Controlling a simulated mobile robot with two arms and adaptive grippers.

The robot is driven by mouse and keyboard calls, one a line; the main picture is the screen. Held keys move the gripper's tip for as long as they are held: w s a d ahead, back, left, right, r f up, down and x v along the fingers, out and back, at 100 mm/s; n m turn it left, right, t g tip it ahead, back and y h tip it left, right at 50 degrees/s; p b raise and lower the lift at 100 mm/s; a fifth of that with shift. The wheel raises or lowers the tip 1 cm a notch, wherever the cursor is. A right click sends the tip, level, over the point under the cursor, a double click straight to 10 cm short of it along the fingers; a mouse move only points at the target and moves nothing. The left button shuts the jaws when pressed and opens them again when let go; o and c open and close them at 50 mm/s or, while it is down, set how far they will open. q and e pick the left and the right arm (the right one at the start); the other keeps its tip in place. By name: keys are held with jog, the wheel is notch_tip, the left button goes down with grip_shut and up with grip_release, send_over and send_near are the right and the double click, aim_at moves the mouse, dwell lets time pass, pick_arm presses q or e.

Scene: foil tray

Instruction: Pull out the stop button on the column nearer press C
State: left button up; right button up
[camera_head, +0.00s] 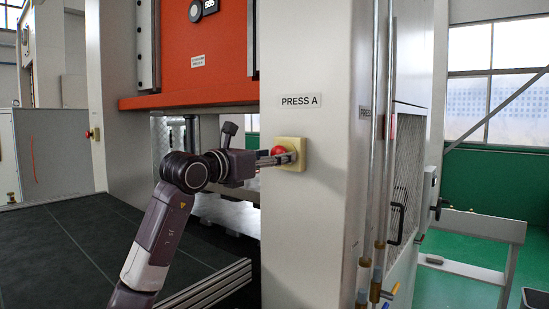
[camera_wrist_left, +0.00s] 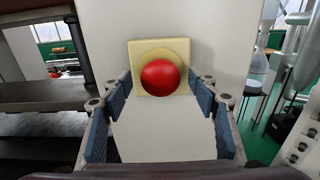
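A red stop button (camera_head: 278,151) sits on a yellow square plate (camera_head: 299,155) on the column under the label PRESS A (camera_head: 301,101). In the left wrist view the round red button (camera_wrist_left: 160,77) faces me on its yellow plate (camera_wrist_left: 143,48). My left gripper (camera_head: 287,158) is at this button, its fingers pointing at the plate. In the left wrist view its fingers are open, one on each side of the button, with visible gaps. A second, small red button (camera_head: 88,134) is on the column further left. No press C label shows. My right gripper is in neither view.
The orange press part (camera_head: 190,60) hangs above my arm. Dark floor plates (camera_head: 60,250) lie below left. Vertical pipes (camera_head: 376,150) and a mesh panel (camera_head: 408,165) stand right of the column. A grey rail (camera_head: 465,268) stands further right.

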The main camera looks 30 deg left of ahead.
pick_arm(q)
jog(key=s, duration=1.2)
jog(key=shift+a, duration=0.45)
jog(key=shift+w, duration=0.1)
